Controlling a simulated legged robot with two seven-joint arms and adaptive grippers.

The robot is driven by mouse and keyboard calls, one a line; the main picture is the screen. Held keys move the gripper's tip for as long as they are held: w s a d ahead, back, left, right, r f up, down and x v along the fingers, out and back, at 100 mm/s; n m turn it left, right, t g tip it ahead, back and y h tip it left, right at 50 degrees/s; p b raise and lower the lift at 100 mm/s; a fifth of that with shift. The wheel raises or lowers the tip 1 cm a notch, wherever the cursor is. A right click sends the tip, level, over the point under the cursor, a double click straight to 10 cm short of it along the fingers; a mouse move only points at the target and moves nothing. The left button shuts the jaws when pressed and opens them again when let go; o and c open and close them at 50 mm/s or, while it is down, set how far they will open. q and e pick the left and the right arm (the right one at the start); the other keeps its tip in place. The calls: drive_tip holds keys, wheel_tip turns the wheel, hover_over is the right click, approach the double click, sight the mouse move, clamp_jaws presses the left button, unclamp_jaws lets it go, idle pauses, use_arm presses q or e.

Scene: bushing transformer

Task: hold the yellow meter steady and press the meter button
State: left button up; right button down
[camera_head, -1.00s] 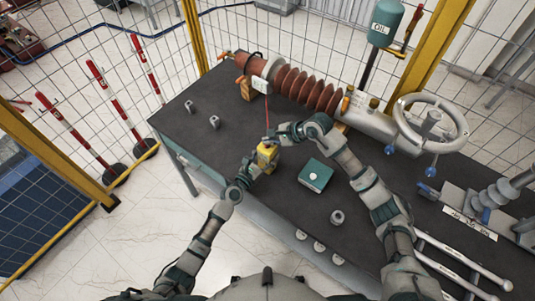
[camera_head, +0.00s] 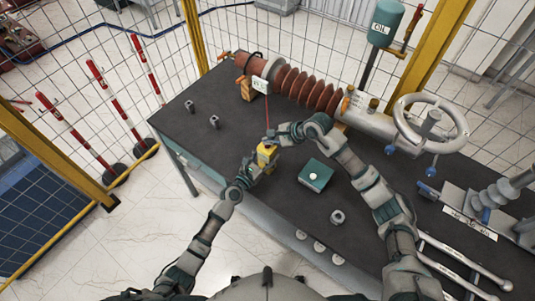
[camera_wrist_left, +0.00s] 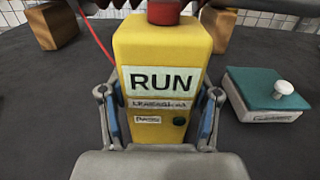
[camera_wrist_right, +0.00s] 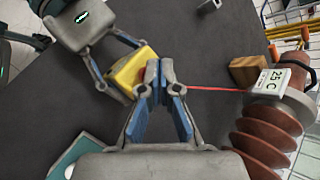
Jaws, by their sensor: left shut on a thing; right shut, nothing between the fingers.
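The yellow meter (camera_head: 267,154) stands on the dark table, marked RUN on its front in the left wrist view (camera_wrist_left: 160,75). It has a red button (camera_wrist_left: 164,11) on top and a small green spot low on its front. My left gripper (camera_wrist_left: 160,125) is shut on the meter's two sides. My right gripper (camera_head: 271,136) is shut and empty at the top of the meter. In the right wrist view its fingertips (camera_wrist_right: 159,70) overlap the red part beside the yellow body (camera_wrist_right: 132,70). Whether they touch the button cannot be told.
A brown ribbed bushing (camera_head: 305,88) lies behind on wooden blocks, with a red wire running to the meter. A teal box with a white knob (camera_head: 316,174) stands right of the meter. Small metal nuts (camera_head: 214,121) lie at left. The table's front edge is close.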

drive_tip(key=shift+r, duration=3.05)
use_arm(q)
drive_tip(key=o, duration=1.5)
